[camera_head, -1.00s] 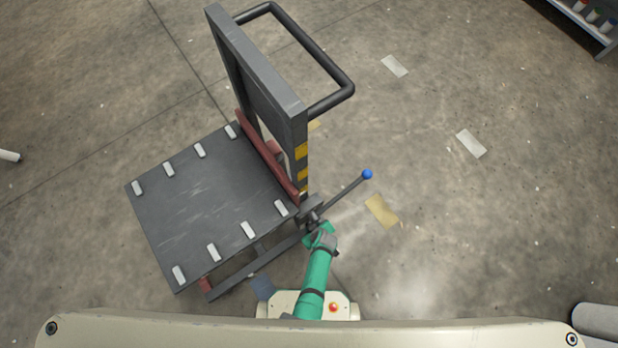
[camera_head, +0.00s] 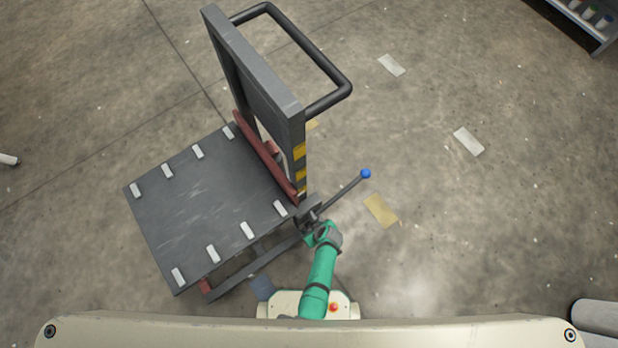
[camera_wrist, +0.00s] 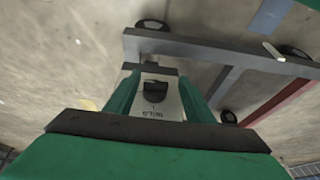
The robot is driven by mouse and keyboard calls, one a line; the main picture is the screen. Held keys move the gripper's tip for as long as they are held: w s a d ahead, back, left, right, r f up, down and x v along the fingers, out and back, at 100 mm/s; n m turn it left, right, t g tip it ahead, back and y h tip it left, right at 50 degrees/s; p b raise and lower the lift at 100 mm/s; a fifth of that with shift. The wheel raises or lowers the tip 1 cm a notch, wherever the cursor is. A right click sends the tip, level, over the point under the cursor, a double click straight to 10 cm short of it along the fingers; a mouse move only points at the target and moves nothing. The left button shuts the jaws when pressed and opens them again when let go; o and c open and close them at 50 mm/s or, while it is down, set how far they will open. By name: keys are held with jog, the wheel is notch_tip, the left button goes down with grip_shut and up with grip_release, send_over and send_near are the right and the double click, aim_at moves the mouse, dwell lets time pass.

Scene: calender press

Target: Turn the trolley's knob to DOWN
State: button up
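The trolley (camera_head: 212,190) stands left of centre in the head view, with a dark deck, an upright frame and a lever ending in a blue ball (camera_head: 365,173). In the wrist view a black knob (camera_wrist: 155,90) sits on a light label plate (camera_wrist: 162,106) with dark lettering that appears upside down and is too small to read surely. My gripper (camera_wrist: 157,84) is open, with one green finger on each side of the knob. I cannot tell whether they touch it. In the head view my gripper (camera_head: 316,231) is beside the trolley's near right corner; the knob is not discernible there.
The lever slants up to the right close to my gripper. A yellow floor marking (camera_head: 381,210) lies to the right, and open concrete floor extends beyond it. A shelf (camera_head: 590,20) with small containers stands at the top right.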

jog(key=shift+w+d, duration=0.1)
jog(key=shift+w, duration=0.1)
jog(key=shift+r, duration=0.15)
jog(key=v, duration=1)
jog(key=shift+s+r, duration=0.2)
jog(key=shift+r, duration=0.05)
dwell(0.3)
